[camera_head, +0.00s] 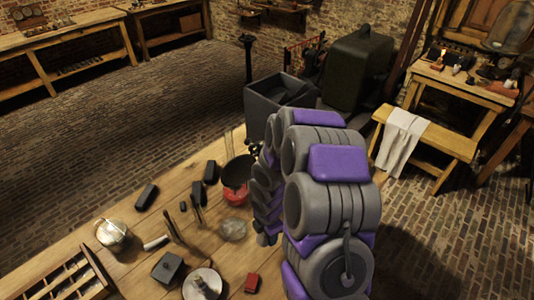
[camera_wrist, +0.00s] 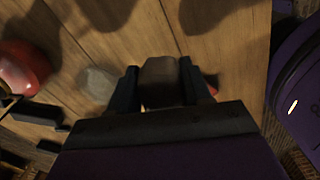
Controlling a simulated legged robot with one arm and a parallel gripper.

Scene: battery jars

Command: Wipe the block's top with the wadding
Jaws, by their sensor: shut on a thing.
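My gripper (camera_wrist: 160,76) shows in the wrist view with a dark finger on each side of a grey-brown lump (camera_wrist: 160,84). It is shut on this lump, which looks like the wadding, though its material is hard to tell in the dim light. In the head view my arm hides the gripper and the lump. A dark block (camera_head: 168,268) with a raised top stands on the bench at the lower left. Smaller dark blocks (camera_head: 146,196) lie farther back; I cannot tell for sure which is the task's block.
The wooden bench (camera_head: 130,205) also holds a red bowl (camera_head: 236,196), a pale patch or clump (camera_head: 232,230), a glass jar (camera_head: 112,235), a round dish (camera_head: 203,286), a small red block (camera_head: 252,283) and a compartment tray (camera_head: 70,277). A grey bin (camera_head: 268,105) stands beyond.

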